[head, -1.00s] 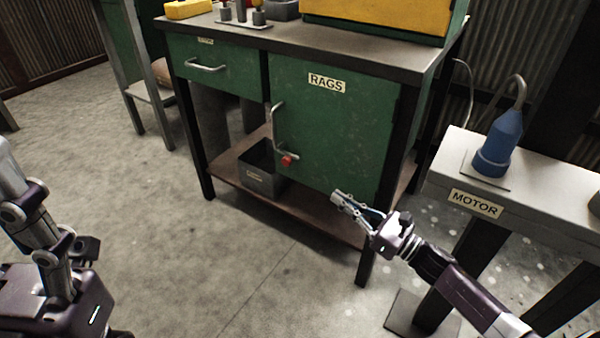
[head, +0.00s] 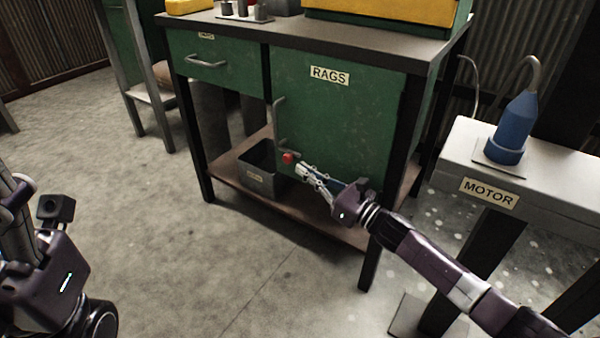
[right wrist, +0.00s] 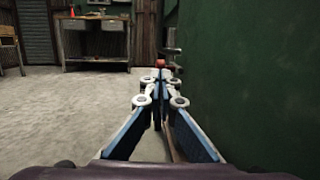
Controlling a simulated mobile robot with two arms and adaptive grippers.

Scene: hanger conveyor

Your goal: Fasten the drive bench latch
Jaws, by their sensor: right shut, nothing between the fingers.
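The green drive bench has a door (head: 340,125) labelled RAGS, which appears closed. A vertical metal handle (head: 278,122) is at the door's left edge. Below it is the latch with a red knob (head: 288,157); the knob also shows in the right wrist view (right wrist: 160,63), straight beyond the fingertips. My right gripper (head: 302,171) is shut and empty. Its tips are just right of the knob; whether they touch it I cannot tell. The gripper hides part of the latch. My left arm shows at the lower left; its fingertips are not in view.
A grey bin (head: 262,172) stands on the bench's lower shelf (head: 330,222), left of the gripper. A drawer (head: 214,66) is at upper left. The MOTOR stand (head: 545,185) with a blue bottle-shaped object (head: 512,127) is at right. The floor in front is clear.

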